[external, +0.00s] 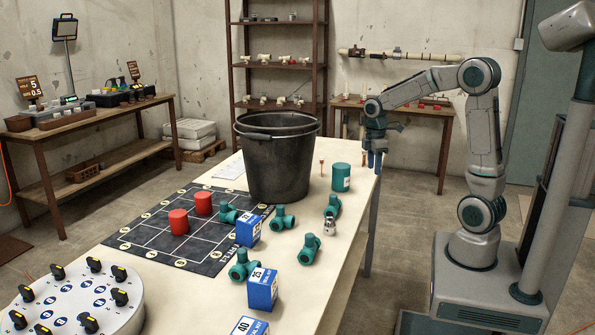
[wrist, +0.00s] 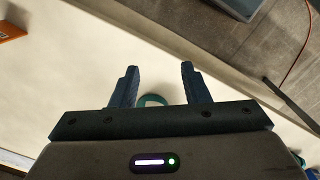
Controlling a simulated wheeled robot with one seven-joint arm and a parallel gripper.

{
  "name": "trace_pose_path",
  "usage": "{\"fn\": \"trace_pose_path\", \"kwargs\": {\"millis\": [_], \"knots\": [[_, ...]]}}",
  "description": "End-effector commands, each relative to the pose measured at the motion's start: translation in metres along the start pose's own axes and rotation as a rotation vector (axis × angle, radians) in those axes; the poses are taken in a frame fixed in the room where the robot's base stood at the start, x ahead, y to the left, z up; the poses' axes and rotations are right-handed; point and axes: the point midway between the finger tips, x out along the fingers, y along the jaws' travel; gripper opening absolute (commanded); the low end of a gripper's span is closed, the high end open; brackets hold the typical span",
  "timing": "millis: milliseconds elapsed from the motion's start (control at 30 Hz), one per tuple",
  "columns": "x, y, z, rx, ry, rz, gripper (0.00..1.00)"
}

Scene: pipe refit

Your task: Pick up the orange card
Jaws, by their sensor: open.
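My gripper (external: 375,160) hangs over the right edge of the long table, near the teal can (external: 341,178). In the wrist view my gripper (wrist: 158,82) is open, with nothing between its fingertips. A round teal thing (wrist: 152,100), likely the can, shows low between the fingers, partly hidden by the gripper body. An orange flat-looking piece (wrist: 10,28) is cut off at the upper left of the wrist view. I cannot tell if it is the orange card. No orange card can be made out in the external view.
A tall black bucket (external: 277,165) stands on the table (external: 200,292). Two red cylinders (external: 179,221) stand on a dark grid mat (external: 150,232). Several teal pipe fittings (external: 283,218) and blue boxes (external: 262,290) lie nearer the front. A round white dial board (external: 70,300) is at the front left.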

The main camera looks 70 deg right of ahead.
Motion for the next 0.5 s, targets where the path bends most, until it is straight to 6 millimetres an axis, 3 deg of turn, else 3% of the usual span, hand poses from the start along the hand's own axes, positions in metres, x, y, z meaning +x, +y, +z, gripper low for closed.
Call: {"fn": "trace_pose_path", "kwargs": {"millis": [33,233,333,500], "knots": [[-0.024,0.024,0.012,-0.033,-0.005,-0.013,0.42],[-0.060,0.110,0.059,-0.273,-0.003,-0.049,0.42],[-0.066,0.151,0.073,-0.450,0.011,-0.054,0.42],[-0.068,0.201,0.074,-0.722,0.036,-0.027,0.42]]}}
